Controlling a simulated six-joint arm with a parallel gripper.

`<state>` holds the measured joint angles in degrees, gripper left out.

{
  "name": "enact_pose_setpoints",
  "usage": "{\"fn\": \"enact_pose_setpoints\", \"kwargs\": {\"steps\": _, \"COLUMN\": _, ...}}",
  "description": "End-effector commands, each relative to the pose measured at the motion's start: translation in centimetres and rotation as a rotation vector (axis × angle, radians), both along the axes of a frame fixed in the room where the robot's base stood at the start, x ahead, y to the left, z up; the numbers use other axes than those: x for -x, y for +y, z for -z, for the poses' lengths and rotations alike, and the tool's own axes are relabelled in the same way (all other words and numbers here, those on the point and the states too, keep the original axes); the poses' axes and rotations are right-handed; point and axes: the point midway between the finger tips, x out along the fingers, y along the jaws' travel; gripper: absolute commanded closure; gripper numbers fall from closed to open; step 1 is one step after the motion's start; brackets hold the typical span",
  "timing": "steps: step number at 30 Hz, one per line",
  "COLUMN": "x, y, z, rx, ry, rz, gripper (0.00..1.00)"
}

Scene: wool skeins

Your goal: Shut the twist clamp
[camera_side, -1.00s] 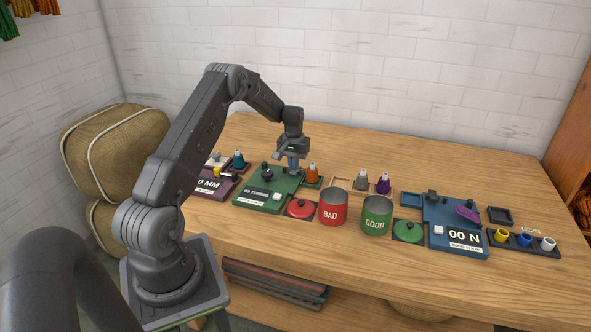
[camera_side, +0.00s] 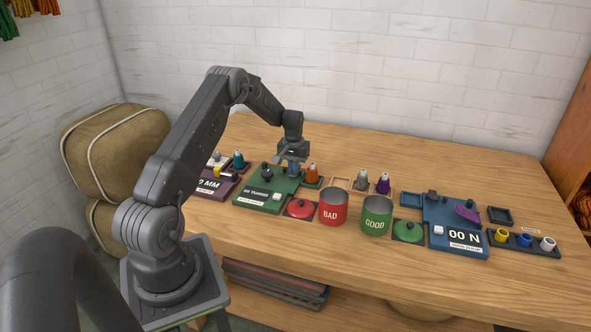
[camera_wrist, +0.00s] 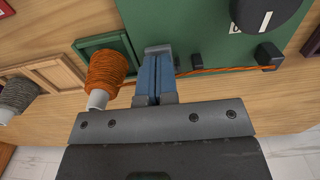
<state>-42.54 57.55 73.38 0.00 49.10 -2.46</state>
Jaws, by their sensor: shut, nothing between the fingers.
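The green twist tester (camera_side: 262,190) sits left of centre on the table, with a dark round knob on it; its board also shows in the wrist view (camera_wrist: 215,40). My gripper (camera_side: 292,170) points down over the board's back right part. In the wrist view its blue fingers (camera_wrist: 156,70) are shut together and empty. A grey block (camera_wrist: 158,49), seemingly the twist clamp, shows right at the fingertips and is partly hidden by them. I cannot tell whether they touch, or whether the clamp is open. An orange thread (camera_wrist: 215,71) runs from there to a second dark block (camera_wrist: 270,55).
An orange cone (camera_wrist: 106,72) stands close beside my fingers in a small green tray. A red can (camera_side: 332,208), a green can (camera_side: 376,216) and a blue tester (camera_side: 455,225) stand to the right. Grey and purple cones stand behind the cans. The table's back is clear.

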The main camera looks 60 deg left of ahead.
Motion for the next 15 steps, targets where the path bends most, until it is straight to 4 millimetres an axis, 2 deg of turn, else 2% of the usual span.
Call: {"fn": "enact_pose_setpoints", "kwargs": {"steps": 15, "x": 0.0, "y": 0.0, "z": -3.5, "rx": -0.001, "ry": -0.001, "rz": 0.0, "gripper": 1.0}}
